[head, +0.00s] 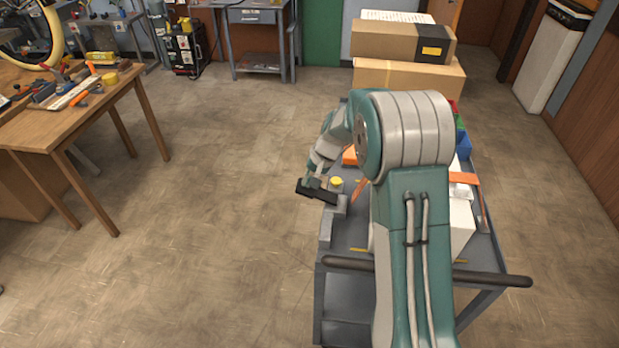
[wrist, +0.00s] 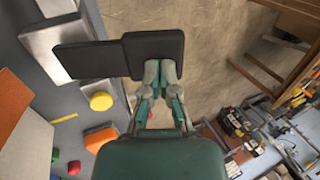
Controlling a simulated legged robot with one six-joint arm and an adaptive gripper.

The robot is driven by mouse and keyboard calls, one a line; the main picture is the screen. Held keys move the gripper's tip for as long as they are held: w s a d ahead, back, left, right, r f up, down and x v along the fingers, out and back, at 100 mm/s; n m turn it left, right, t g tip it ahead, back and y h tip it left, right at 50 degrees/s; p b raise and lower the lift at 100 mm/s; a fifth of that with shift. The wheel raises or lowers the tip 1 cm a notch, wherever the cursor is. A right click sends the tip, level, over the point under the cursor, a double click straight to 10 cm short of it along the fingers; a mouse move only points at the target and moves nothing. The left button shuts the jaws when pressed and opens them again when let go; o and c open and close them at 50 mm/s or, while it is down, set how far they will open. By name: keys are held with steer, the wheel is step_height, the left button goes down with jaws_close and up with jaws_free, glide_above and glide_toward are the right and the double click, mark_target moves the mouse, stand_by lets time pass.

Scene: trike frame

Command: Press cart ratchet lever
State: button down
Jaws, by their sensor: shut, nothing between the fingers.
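The ratchet lever (head: 314,191) appears as a dark, flat bar sticking out over the left side of the cart, next to a grey block. In the wrist view the lever (wrist: 88,60) shows as a long dark slab running left towards a grey block (wrist: 45,45), with a thicker dark pad at its right end. My gripper (head: 313,178) is shut and empty, reaching down at the lever. In the wrist view the fingertips of my gripper (wrist: 159,73) meet the near edge of the dark pad. I cannot tell if they press on it.
A yellow knob (head: 336,182) stands beside the lever on the grey cart (head: 345,295). The cart carries an orange piece (head: 463,177), and cardboard boxes (head: 405,75) show behind it. A wooden workbench (head: 45,135) with tools is at left. The floor between is clear.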

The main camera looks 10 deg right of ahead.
steer(key=shift+a, duration=0.15)
steer(key=shift+w+a+f+g+h, duration=0.25)
steer(key=shift+a+f+g+h, duration=0.25)
steer(key=shift+f+h, duration=0.45)
steer(key=f+h, duration=0.1)
steer(key=a+f+g+h, duration=0.1)
steer(key=h, duration=0.1)
steer(key=shift+w+f, duration=0.15)
steer(key=shift+w, duration=0.05)
steer(key=shift+a+f+h, duration=0.1)
steer(key=shift+f+h, duration=0.25)
steer(key=shift+f, duration=0.85)
